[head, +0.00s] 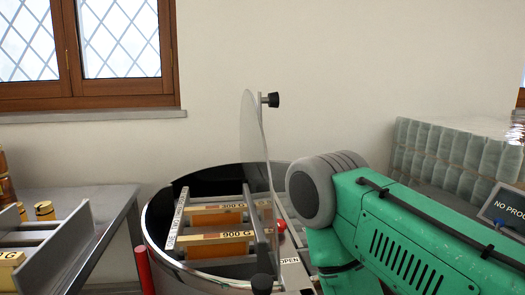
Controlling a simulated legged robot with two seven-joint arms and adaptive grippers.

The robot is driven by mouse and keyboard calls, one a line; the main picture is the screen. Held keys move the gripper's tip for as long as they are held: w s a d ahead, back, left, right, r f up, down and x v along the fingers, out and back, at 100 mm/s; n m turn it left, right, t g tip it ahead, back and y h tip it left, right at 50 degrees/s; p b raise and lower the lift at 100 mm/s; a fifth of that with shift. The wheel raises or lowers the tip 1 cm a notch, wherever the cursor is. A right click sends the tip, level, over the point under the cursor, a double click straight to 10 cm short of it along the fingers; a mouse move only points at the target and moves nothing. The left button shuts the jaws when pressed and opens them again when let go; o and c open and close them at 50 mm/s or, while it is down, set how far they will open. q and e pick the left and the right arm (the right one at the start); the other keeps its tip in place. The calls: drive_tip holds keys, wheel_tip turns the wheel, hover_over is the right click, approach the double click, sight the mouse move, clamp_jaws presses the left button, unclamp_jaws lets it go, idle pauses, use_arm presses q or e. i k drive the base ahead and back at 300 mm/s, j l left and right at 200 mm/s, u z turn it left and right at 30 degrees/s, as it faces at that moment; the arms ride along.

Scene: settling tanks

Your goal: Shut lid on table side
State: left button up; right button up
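A clear, half-round lid (249,130) stands upright, open, above the middle of a round metal tank (158,232). A black knob (273,100) sticks out near the lid's top on its right face. The left half of the tank, toward the table (120,215), is uncovered. Inside it is a rack with yellow frames labelled 300 G and 900 G (222,238). A green and grey arm of mine comes in from the right and covers the tank's right part. Neither gripper is in view.
A second black knob (262,283) and a red ball (280,226) are near the tank's middle. A red upright handle (142,268) stands at its left rim. Wrapped jars (455,155) are stacked at right. The wall behind the lid is bare.

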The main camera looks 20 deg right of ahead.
sight(253, 156)
drive_tip(key=k+l, duration=0.1)
drive_tip(key=l, duration=0.3)
drive_tip(key=k+l, duration=0.1)
drive_tip(key=l, duration=0.35)
drive_tip(key=k+l, duration=0.1)
drive_tip(key=l, duration=0.3)
drive_tip(key=k+l, duration=0.1)
drive_tip(key=l, duration=0.35)
